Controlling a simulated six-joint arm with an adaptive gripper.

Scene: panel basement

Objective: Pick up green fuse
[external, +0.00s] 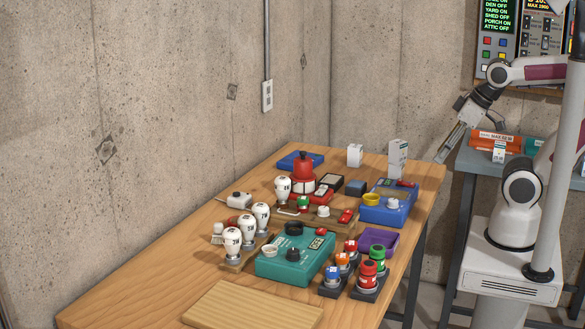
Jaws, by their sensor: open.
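A green-topped fuse (377,252) stands upright in a dark holder at the front right of the wooden table. A red fuse (367,270) stands just in front of it. A smaller green-topped piece (303,203) stands farther back, in front of the red device; I cannot tell from here whether it is also a fuse. My gripper (444,156) is open and seems empty. It is up at the right, beyond the table's right edge, tilted down to the left and well apart from both green pieces.
Smaller blue (333,275), orange (342,260) and red (351,246) fuses stand left of the green one. A purple tray (378,238) lies behind. A teal device (284,268), white bulbs (232,240) and a blue device (386,212) crowd the table. A bare board (255,307) lies in front.

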